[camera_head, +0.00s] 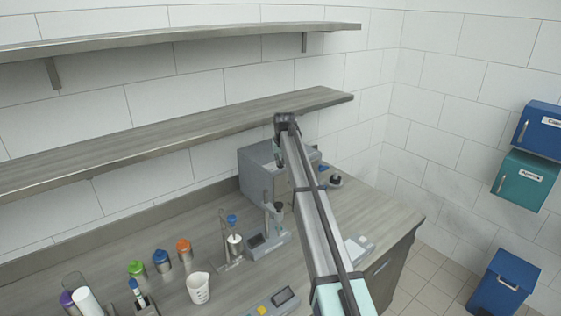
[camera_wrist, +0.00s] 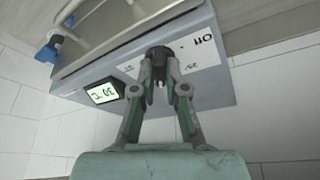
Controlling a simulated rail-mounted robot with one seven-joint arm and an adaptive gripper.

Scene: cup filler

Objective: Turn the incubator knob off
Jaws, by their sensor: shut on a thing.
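The incubator is a grey box (camera_head: 258,172) at the back of the bench, partly hidden by my arm. The wrist view shows its front panel (camera_wrist: 215,85) close up and tilted, with a lit display (camera_wrist: 104,91) reading about 30 °C. A dark round knob (camera_wrist: 160,55) sits on the panel. The "Off" mark (camera_wrist: 204,40) is to its right, with small, hard-to-read marks on either side. My gripper (camera_wrist: 161,84) is shut on the knob, a finger on each side. In the head view the knob and fingers are hidden.
Two shelves (camera_head: 180,135) run along the wall above the bench. A flat device (camera_head: 358,248) lies right of my arm, near the bench's right end.

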